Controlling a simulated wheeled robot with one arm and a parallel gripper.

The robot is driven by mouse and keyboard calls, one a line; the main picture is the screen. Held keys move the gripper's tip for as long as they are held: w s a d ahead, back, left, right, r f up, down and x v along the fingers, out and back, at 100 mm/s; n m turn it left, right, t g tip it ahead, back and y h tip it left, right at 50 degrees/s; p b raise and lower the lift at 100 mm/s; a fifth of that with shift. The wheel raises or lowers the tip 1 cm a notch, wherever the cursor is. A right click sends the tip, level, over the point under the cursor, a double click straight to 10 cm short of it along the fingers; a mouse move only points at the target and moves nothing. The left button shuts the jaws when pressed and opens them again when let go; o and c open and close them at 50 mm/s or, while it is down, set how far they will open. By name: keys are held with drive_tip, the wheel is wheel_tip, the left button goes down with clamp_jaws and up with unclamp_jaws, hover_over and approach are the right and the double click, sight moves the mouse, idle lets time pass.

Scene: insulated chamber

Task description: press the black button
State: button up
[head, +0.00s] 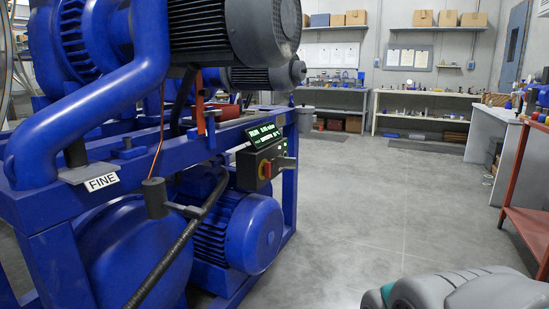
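A dark control box (252,166) is mounted on the blue frame of the pump machine (167,215), left of the middle. A lit display (262,135) with green text sits above the box. I cannot tell a black button apart from the dark box at this size. Grey rounded parts of my arm show at the bottom right, well apart from the box. My gripper is not in view.
Open grey floor (360,205) lies right of the machine. A red-framed cart (520,190) stands at the right edge beside a white bench (490,130). Shelves with boxes (420,110) line the back wall. A black hose (175,245) runs along the machine's front.

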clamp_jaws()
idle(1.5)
